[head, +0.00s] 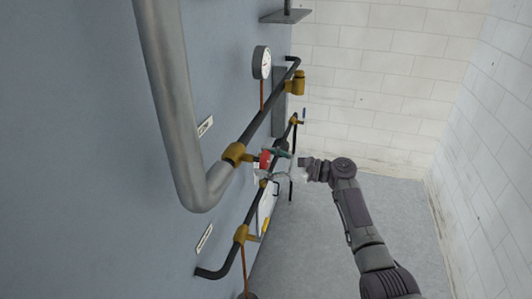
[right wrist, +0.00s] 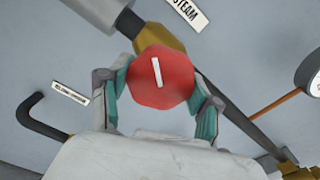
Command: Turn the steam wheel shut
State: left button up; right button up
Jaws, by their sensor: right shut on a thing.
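The steam wheel (right wrist: 160,80) is a red, many-sided handwheel with a white bar mark, which stands nearly upright in the right wrist view. It sits on a brass valve body (right wrist: 156,39) beside a label reading STEAM (right wrist: 188,12). In the head view the red wheel (head: 265,160) is partly covered by my gripper. My right gripper (head: 277,163) reaches it from the right. Its two teal-padded fingers (right wrist: 162,92) are closed on opposite sides of the wheel's rim. My left gripper is in neither view.
A thick grey pipe (head: 176,100) runs along the wall to the brass valve. A round gauge (head: 262,62) and another brass fitting (head: 297,83) are farther along. A lower dark pipe carries a brass valve (head: 241,234). The floor (head: 400,220) to the right is clear.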

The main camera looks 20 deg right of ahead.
jog(key=m+p, duration=0.1)
jog(key=m, duration=0.3)
jog(key=shift+m, duration=0.4)
jog(key=m, duration=0.5)
jog(key=shift+s+a+f, duration=0.1)
jog(key=shift+s+f, duration=0.05)
jog(key=shift+m, duration=0.3)
jog(key=o, duration=1.2)
jog(key=shift+c, duration=0.2)
jog(key=v, duration=1.2)
